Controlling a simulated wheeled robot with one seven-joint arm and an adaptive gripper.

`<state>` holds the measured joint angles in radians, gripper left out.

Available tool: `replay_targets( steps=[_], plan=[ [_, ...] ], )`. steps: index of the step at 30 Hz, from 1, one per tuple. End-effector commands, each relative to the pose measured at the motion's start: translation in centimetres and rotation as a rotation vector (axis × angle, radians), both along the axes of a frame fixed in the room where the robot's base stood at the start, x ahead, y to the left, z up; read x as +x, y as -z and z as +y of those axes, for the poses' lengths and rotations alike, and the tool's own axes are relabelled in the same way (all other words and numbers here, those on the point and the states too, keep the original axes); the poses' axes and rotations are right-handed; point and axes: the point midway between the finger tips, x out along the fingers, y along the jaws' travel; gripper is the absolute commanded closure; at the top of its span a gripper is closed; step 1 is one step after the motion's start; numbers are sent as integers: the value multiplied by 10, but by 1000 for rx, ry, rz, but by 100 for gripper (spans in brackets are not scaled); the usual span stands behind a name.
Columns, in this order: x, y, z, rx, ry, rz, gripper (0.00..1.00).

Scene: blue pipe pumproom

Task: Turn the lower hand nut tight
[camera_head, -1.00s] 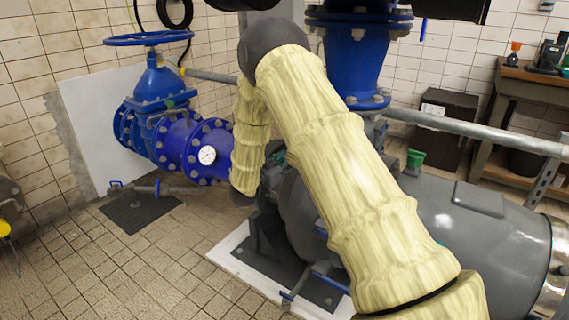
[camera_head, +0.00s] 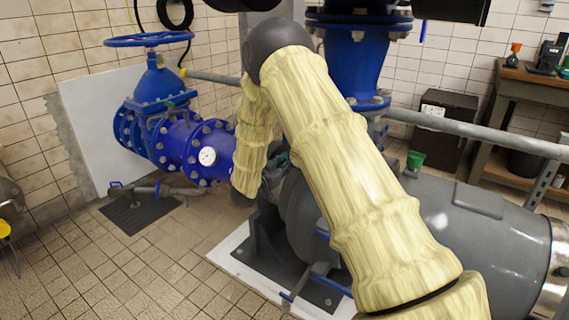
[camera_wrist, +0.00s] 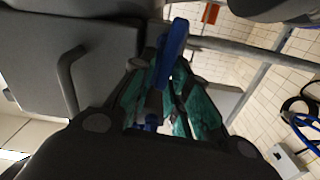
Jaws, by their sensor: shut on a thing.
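In the wrist view my gripper (camera_wrist: 166,75) has its green fingers closed on a blue, bar-shaped piece (camera_wrist: 173,48), which looks like the lower hand nut. The piece stands out beyond the fingertips, next to a grey housing. The fingers hide its inner part, so I cannot see its thread or seat. In the head view a small teal part of my gripper (camera_head: 281,160) shows beside my forearm, close to the grey pump. My arm hides the nut there.
A grey pump and motor (camera_head: 480,230) stands at the right on a white plinth (camera_head: 228,256). A grey pipe (camera_head: 480,134) runs behind. The tiled floor at front left is clear.

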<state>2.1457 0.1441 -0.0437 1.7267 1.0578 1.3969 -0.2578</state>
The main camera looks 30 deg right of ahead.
Motion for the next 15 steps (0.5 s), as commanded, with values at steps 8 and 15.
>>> replay_targets(
  steps=[8,15],
  plan=[
    [-7,2,-5,90,3,-215,100],
    [-13,6,-8,176,4,-427,100]
  ],
)
